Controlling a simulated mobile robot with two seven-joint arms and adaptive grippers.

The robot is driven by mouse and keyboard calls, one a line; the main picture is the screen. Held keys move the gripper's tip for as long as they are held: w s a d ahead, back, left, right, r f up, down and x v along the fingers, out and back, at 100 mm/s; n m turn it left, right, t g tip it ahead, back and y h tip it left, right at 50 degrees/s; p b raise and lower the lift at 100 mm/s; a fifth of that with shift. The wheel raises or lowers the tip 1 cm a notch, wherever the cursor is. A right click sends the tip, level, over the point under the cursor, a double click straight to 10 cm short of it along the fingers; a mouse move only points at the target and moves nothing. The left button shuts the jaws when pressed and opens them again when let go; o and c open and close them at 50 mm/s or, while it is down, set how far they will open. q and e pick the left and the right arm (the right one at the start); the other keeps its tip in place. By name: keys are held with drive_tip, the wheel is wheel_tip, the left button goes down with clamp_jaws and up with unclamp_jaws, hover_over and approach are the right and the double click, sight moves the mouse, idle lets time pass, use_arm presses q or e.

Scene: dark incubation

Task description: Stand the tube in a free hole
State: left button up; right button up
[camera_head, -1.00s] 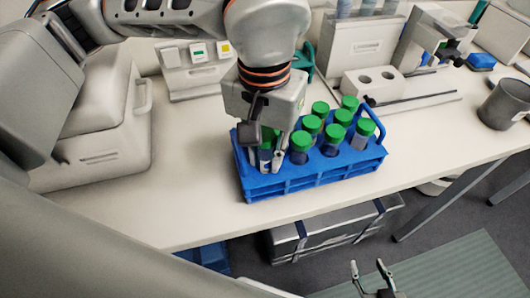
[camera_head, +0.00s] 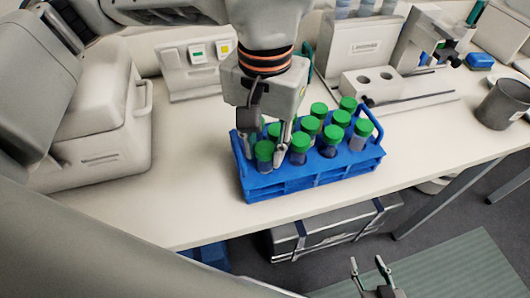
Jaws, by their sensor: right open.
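A blue tube rack (camera_head: 315,182) stands on the bench and holds several green-capped tubes. One tube (camera_head: 264,154) stands upright at its front left corner. My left gripper (camera_head: 264,142) is over the rack's left end, with its fingers spread on either side of this tube's cap. The cap shows clearly between the fingers, and gaps are visible beside it. Another green cap just behind is partly hidden by the gripper. My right gripper (camera_head: 371,272) is open and empty at the bottom of the view, below the bench edge. Which rack holes are free is hard to tell.
A pale block with two holes (camera_head: 372,82) and a thin rod lie behind the rack. A grey mug (camera_head: 502,103) stands at the right. A bulky white device (camera_head: 95,120) stands at the left. The bench in front of the rack is clear.

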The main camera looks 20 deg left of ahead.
use_arm(q)
wheel_tip(320, 180, up, 10)
idle(0.3)
idle(0.3)
